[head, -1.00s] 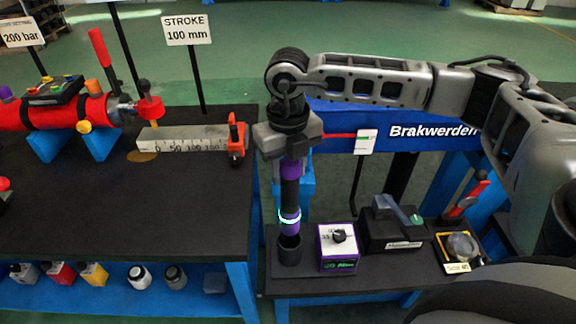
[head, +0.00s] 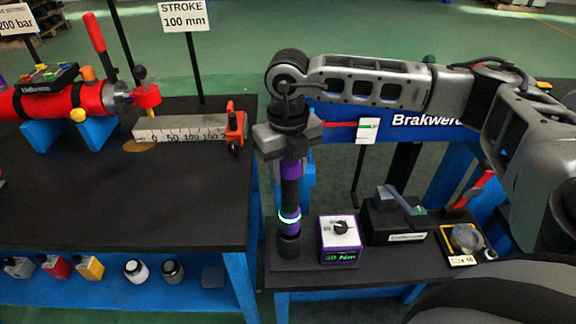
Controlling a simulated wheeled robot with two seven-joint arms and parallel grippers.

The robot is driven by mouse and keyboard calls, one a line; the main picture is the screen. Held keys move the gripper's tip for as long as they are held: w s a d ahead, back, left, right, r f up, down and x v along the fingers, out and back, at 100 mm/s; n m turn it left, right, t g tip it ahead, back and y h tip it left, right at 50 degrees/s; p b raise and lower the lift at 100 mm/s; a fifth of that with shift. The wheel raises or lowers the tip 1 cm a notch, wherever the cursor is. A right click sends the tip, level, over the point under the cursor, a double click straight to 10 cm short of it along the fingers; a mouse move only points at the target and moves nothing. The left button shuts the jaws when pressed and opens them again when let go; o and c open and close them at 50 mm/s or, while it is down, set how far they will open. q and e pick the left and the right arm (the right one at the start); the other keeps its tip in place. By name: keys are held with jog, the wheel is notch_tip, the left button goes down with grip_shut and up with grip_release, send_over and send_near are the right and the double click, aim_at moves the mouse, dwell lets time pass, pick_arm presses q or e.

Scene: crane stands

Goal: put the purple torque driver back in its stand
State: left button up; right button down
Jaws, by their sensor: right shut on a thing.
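The purple torque driver (head: 290,195) is upright, with a black middle and a glowing ring near its lower end. My right gripper (head: 289,150) is shut on its top end, above the small side table. The driver's lower end meets the black cup-shaped stand (head: 289,247) at the table's left front. I cannot tell how deep the tip sits in the cup. My left gripper is not in view.
Right of the stand are a purple box with a knob (head: 340,240), a black device with a lever (head: 394,218) and a round gauge-like dish (head: 465,240). The large black bench (head: 120,210) is at left, with a red cylinder (head: 60,98) and a ruler block (head: 185,128).

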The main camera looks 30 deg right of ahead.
jog(key=shift+f, duration=0.3)
jog(key=shift+w+f+b, duration=0.1)
jog(key=shift+f+b, duration=0.5)
jog(key=shift+b, duration=0.1)
jog(key=shift+f+b, duration=0.35)
jog(key=shift+f, duration=0.05)
jog(key=shift+f+b, duration=0.6)
jog(key=shift+f, duration=0.15)
jog(key=c, duration=0.8)
grip_release()
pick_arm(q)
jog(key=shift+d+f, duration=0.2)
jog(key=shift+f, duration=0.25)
pick_arm(e)
jog(key=shift+f, duration=0.1)
